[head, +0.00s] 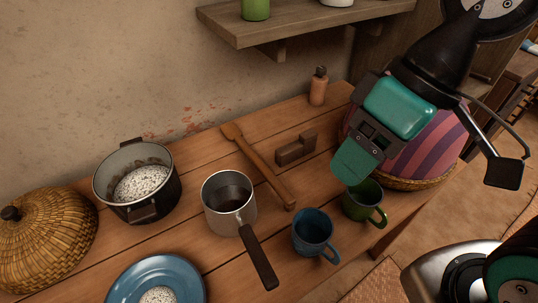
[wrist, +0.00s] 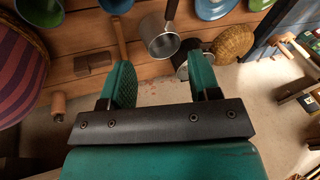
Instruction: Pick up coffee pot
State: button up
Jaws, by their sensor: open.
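The coffee pot is most likely the small silver pot (head: 228,203) with dark liquid inside and a dark handle pointing toward the front right. It stands upright on the wooden table in the head view. In the wrist view the silver pot (wrist: 159,40) shows beyond the fingertips, near the top middle. My gripper (head: 354,163) has green fingers and is above the right part of the table, to the right of the pot and apart from it. In the wrist view my gripper (wrist: 161,78) is open, with nothing between its fingers.
A wooden spoon (head: 258,167) and a wooden block (head: 296,148) lie right of the pot. A blue mug (head: 312,230) and a green mug (head: 361,203) stand front right. A black pot (head: 136,187), woven lid (head: 48,238) and blue plate (head: 120,290) are left. A shelf (head: 290,27) overhangs the back.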

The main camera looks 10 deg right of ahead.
aim_at(228, 197)
jog(key=u, duration=0.4)
jog(key=k, duration=1.05)
jog(key=u, duration=1.35)
jog(key=i, duration=0.95)
jog(key=z, duration=0.55)
